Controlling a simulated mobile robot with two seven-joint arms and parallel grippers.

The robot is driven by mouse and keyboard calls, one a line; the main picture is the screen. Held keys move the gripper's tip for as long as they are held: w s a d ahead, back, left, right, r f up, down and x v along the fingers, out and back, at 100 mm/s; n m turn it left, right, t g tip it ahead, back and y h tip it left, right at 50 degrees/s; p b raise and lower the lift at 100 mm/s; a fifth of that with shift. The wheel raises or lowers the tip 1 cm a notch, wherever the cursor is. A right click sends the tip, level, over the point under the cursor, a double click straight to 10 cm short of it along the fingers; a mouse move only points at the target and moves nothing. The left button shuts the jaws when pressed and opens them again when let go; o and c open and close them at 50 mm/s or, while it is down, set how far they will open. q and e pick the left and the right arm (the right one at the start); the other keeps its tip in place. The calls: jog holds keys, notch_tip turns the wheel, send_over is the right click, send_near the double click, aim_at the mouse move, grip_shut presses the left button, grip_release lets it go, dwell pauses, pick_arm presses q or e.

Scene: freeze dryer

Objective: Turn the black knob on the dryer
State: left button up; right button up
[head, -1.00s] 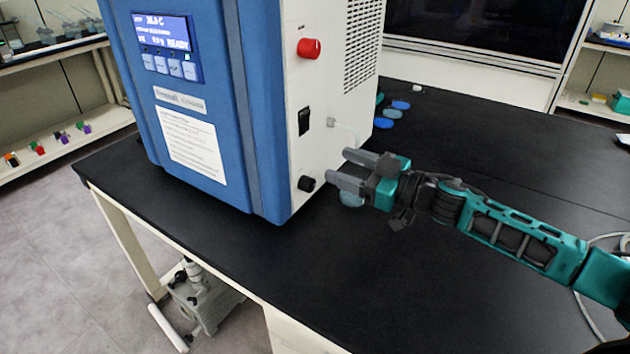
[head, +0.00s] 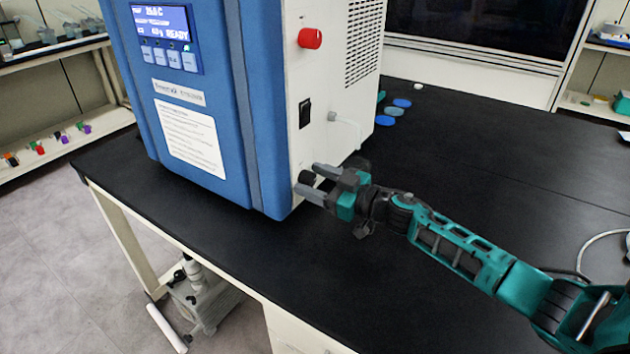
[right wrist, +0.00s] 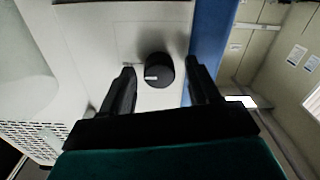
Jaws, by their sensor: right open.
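The dryer (head: 192,85) is a blue-fronted box with a white side panel, standing on the black bench. Its black knob (head: 307,178) sits low on the white side, near the front corner. In the right wrist view the knob (right wrist: 159,70) is round with a white mark pointing left, between the two fingers. My right gripper (head: 307,182) is open with its fingertips on either side of the knob; it also shows in the right wrist view (right wrist: 160,80). Gaps show between the knob and both fingers there. My left gripper is not in view.
A red knob (head: 310,38) and a black switch (head: 305,113) are higher on the same side. Blue discs (head: 394,111) lie behind. The bench (head: 480,170) is mostly clear to the right.

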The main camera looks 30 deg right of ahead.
jog(key=shift+w, duration=0.1)
jog(key=shift+c, duration=0.2)
jog(key=c, duration=1)
